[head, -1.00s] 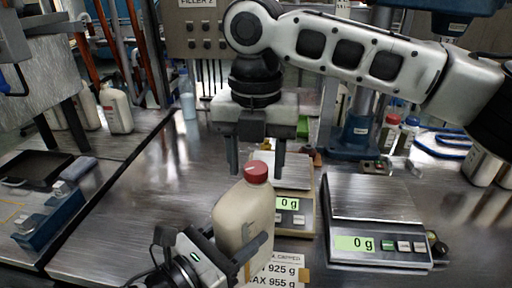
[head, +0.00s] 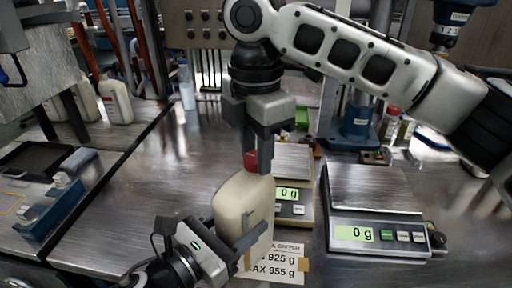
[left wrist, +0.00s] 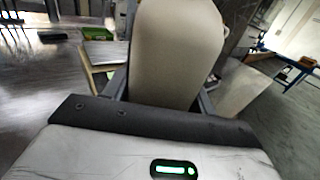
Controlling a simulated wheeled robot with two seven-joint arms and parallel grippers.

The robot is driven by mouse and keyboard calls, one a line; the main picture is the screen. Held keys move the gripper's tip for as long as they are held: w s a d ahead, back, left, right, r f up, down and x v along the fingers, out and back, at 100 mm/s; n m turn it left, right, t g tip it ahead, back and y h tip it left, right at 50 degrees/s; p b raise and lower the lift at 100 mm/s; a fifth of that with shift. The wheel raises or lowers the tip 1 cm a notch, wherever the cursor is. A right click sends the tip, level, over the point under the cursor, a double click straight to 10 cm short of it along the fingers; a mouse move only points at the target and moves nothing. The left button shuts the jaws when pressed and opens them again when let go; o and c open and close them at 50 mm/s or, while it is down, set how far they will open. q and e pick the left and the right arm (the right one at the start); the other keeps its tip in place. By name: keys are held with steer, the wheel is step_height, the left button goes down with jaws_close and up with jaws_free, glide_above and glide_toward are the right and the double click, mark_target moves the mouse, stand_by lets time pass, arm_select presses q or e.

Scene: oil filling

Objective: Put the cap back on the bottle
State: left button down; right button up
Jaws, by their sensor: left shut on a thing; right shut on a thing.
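The cream bottle (head: 241,211) stands upright, tilted slightly, at the front middle in the head view. Its body also fills the middle of the left wrist view (left wrist: 172,50). My left gripper (head: 247,250) is shut around the lower body of the bottle. The red cap (head: 251,161) is at the bottle's top, mostly between the fingers of my right gripper (head: 257,158). My right gripper comes from above and is shut on the cap. The fingers hide the bottle's neck, so I cannot tell how the cap sits on the thread.
Two scales reading 0 g stand to the right: a near one (head: 378,232) and a smaller one (head: 298,210) close behind the bottle. A paper label (head: 284,262) lies in front. Several white bottles (head: 116,100) stand at the left. The table left of the bottle is clear.

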steer(key=m, duration=1.5)
steer(key=shift+m, duration=0.3)
steer(key=m, duration=0.5)
steer(key=o, duration=1.2)
step_height(320, 180, up, 12)
